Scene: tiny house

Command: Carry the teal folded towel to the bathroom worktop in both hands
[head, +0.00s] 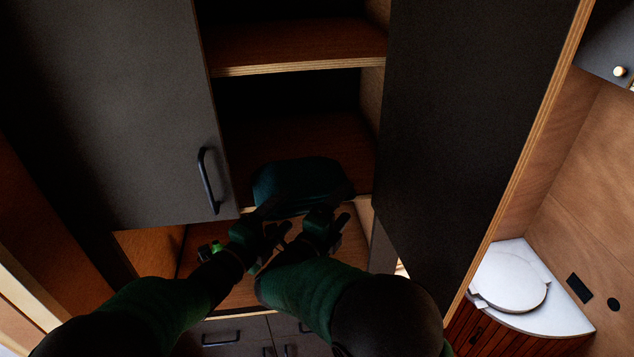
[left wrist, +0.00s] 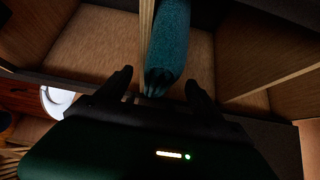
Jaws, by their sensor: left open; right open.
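The teal folded towel (head: 298,180) lies on a shelf inside the open dark cabinet, at the shelf's front edge. It looks very dark in the head view. In the left wrist view the towel (left wrist: 168,45) shows end-on, ahead of and between the two fingers. My left gripper (head: 272,222) is open just in front of and below the towel's left part; its fingers (left wrist: 158,80) stand apart, with no grip on the towel. My right gripper (head: 334,222) is open close beside it, below the towel's right part. Whether either touches the towel cannot be told.
Cabinet doors stand at the left (head: 110,110) and right (head: 460,130) of the opening. An upper shelf (head: 300,45) is above the towel. Drawers (head: 235,335) are below. A white rounded corner top (head: 560,318) with a round white lid (head: 507,280) is at the right.

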